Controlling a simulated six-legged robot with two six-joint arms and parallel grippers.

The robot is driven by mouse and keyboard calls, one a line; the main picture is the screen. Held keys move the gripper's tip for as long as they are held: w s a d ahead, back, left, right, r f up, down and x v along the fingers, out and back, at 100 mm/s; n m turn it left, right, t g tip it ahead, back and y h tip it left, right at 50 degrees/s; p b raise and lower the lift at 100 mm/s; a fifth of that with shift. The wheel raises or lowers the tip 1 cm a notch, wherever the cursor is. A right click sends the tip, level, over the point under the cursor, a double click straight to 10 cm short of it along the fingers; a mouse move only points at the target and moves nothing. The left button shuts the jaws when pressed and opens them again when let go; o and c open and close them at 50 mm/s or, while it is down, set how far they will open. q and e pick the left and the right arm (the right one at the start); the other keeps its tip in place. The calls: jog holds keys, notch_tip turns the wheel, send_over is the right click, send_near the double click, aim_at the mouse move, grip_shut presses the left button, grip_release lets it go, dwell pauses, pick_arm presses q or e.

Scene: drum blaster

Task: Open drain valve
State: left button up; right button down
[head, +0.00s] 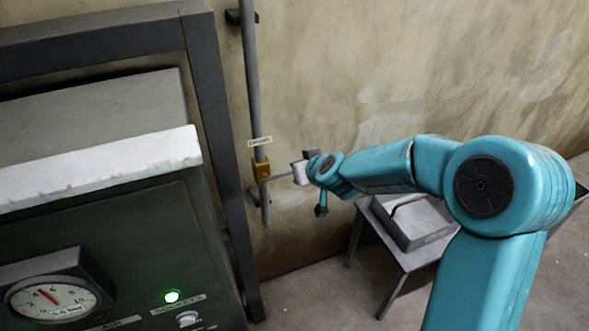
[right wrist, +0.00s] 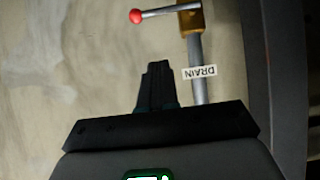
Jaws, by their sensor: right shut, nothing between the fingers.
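The drain valve has a brass-yellow body (head: 261,170) on a thin grey vertical pipe, below a small white label (head: 260,141). In the right wrist view the valve body (right wrist: 190,18) is at the top edge, and the label (right wrist: 200,72) reads DRAIN upside down. The valve lever (right wrist: 165,11) sticks out crosswise to the pipe and ends in a red knob (right wrist: 136,16). My right gripper (right wrist: 155,68) is shut and empty, beside the pipe, with its fingertips apart from the knob in the picture. In the head view my right gripper (head: 299,173) is just right of the valve; its fingers are not clear there. My left gripper is not in view.
A dark cabinet (head: 110,240) with a pressure gauge (head: 52,299) and a lit green lamp (head: 171,296) stands at left, beside a dark frame post (head: 215,130). A low grey table (head: 386,249) with a tray (head: 408,238) stands right of the pipe. The wall is close behind.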

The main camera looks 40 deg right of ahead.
send_over(282, 176)
jog(key=s, duration=0.4)
notch_tip(282, 176, down, 5)
jog(key=shift+w+d+f+b, duration=0.25)
jog(key=shift+f+b, duration=0.25)
jog(key=shift+f, duration=0.2)
jog(key=shift+w+d+f+b, duration=0.2)
jog(key=shift+w+f+b, duration=0.1)
jog(key=shift+f+b, duration=0.35)
jog(key=shift+w+d+f+b, duration=0.25)
jog(key=shift+f+b, duration=0.15)
jog(key=shift+f, duration=0.4)
jog(key=shift+f, duration=0.3)
